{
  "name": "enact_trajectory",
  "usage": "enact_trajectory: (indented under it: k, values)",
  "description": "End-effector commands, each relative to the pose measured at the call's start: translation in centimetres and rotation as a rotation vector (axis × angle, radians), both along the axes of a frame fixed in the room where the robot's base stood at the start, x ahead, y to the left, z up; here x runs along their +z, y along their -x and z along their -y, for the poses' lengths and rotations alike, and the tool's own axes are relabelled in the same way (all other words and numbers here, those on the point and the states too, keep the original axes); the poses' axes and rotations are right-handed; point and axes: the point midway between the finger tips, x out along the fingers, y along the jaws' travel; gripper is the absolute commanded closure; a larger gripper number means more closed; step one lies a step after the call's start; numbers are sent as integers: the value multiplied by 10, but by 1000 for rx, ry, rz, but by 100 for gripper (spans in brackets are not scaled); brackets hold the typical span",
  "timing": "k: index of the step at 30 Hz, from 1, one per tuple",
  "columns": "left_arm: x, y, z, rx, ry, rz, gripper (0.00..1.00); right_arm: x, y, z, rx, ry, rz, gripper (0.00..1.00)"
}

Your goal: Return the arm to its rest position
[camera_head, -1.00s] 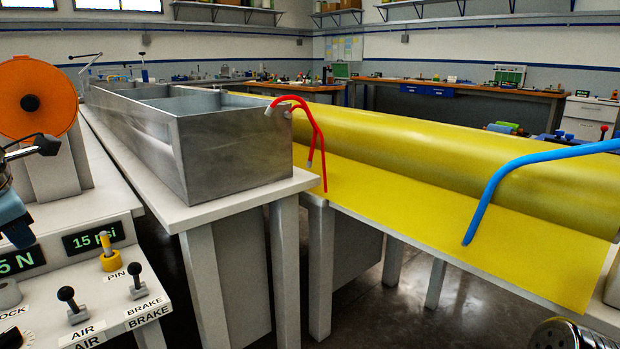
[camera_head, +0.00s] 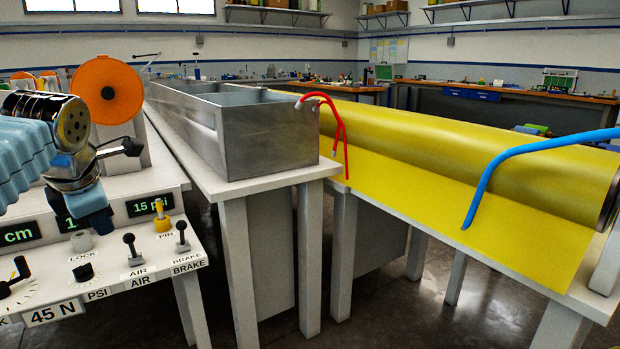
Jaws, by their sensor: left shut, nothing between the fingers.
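My left arm comes in from the left, with a light blue ribbed sleeve and a silver wrist. My left gripper (camera_head: 97,217) is shut and empty, pointing down in front of the control panel (camera_head: 150,270). It hides part of the panel's displays. My right gripper is not in view.
The panel has black levers (camera_head: 131,247), a yellow pin (camera_head: 161,217) and an orange disc (camera_head: 107,90) behind it. A long metal bath (camera_head: 265,140) stands on a white table, with a red hose (camera_head: 335,112) at its corner. A yellow roll (camera_head: 480,160) and a blue hose (camera_head: 530,158) are to the right.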

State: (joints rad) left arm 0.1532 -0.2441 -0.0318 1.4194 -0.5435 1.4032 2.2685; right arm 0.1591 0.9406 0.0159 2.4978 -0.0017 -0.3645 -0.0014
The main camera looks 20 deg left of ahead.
Motion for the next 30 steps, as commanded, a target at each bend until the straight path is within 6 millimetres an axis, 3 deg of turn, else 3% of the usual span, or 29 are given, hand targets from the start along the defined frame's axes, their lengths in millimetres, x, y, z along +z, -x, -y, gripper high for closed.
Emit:
enact_trajectory:
  k: [8,13,17,20,24,27,30]
  values:
    - [-40,-44,17,-193,-32,-57,100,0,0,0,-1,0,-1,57]
    - [-85,-83,38,-393,-58,-107,100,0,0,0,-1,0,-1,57]
    - [-138,-117,63,-598,-75,-152,100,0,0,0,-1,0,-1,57]
    - [-196,-143,94,-810,-87,-185,100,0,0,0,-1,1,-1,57]
    - [-301,-164,155,-1170,-97,-215,100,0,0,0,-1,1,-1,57]
    - [-376,-157,202,-1418,-101,-209,100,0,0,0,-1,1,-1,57]
    - [-448,-134,249,-1653,-110,-187,100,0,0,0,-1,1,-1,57]
